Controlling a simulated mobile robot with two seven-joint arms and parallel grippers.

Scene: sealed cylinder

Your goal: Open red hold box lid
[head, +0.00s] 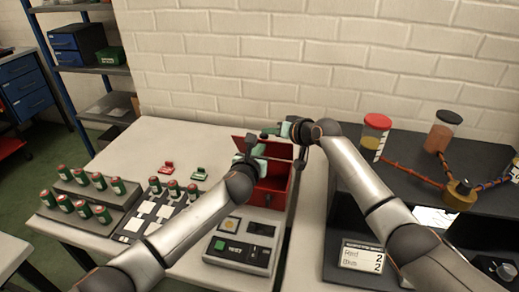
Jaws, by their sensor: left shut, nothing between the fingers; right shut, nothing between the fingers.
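The red hold box (276,198) stands on the white table near the wall. Its inside shows dark from above, and a red panel that looks like its lid (279,150) stands raised at the back. My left gripper (258,148) is shut and empty over the box's left part, in front of the panel. My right gripper (271,132) is shut and empty at the top edge of the panel. I cannot tell whether either gripper touches the lid. The arms hide parts of the box and lid.
Several green cylinders with red caps (83,208) stand in a stepped rack at the left. A dark bench with jars (377,131) is at right.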

